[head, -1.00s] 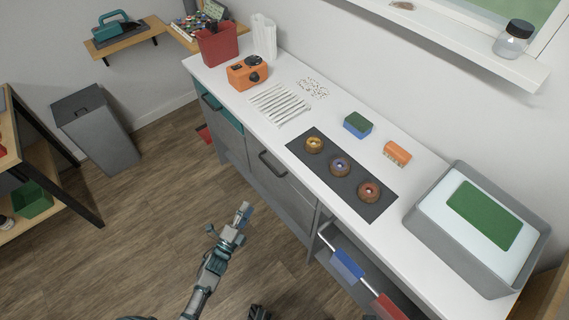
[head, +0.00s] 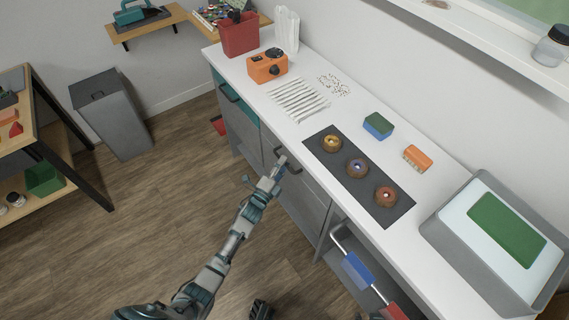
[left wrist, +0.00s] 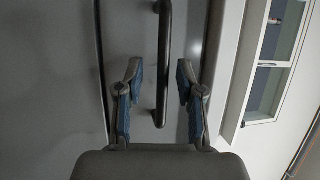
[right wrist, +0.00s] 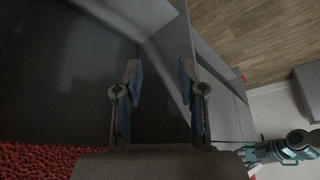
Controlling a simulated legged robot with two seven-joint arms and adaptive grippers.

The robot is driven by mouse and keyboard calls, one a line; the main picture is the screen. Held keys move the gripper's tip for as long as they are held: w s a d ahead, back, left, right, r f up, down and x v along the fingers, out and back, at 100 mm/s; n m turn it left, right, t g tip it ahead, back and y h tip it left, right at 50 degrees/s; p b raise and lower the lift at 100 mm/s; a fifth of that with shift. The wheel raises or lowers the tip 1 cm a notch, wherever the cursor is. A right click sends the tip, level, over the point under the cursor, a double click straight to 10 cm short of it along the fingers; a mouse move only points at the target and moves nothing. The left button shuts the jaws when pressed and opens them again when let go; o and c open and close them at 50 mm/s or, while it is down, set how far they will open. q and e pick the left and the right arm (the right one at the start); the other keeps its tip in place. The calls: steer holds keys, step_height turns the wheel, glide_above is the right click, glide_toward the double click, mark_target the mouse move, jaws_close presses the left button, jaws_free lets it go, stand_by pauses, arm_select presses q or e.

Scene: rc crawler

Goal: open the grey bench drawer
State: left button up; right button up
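The grey bench drawer (head: 309,185) is in the bench front below the white top and looks shut. Its dark bar handle (left wrist: 163,60) stands upright in the left wrist view, between the fingers' lines. My left gripper (head: 282,163) is at the handle in the head view, covering part of it. In the left wrist view my left gripper (left wrist: 160,85) is open, with a finger on each side of the bar and gaps on both sides. My right gripper (right wrist: 160,85) is open and empty in the right wrist view, facing dark grey panels.
A teal drawer (head: 236,101) is to the left of the grey one. An open bay with a rail holding a blue cloth (head: 357,270) is to the right. A grey bin (head: 112,115) stands on the floor. Red granular material (right wrist: 45,162) shows in the right wrist view.

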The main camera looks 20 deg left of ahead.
arm_select(q)
steer(key=shift+w, duration=0.3)
steer(key=shift+d+r, duration=0.1)
steer(key=shift+d, duration=0.35)
jaws_close()
arm_select(e)
steer(key=shift+w+d, duration=0.25)
arm_select(q)
steer(key=shift+a, duration=0.2)
arm_select(e)
steer(key=shift+a, duration=0.1)
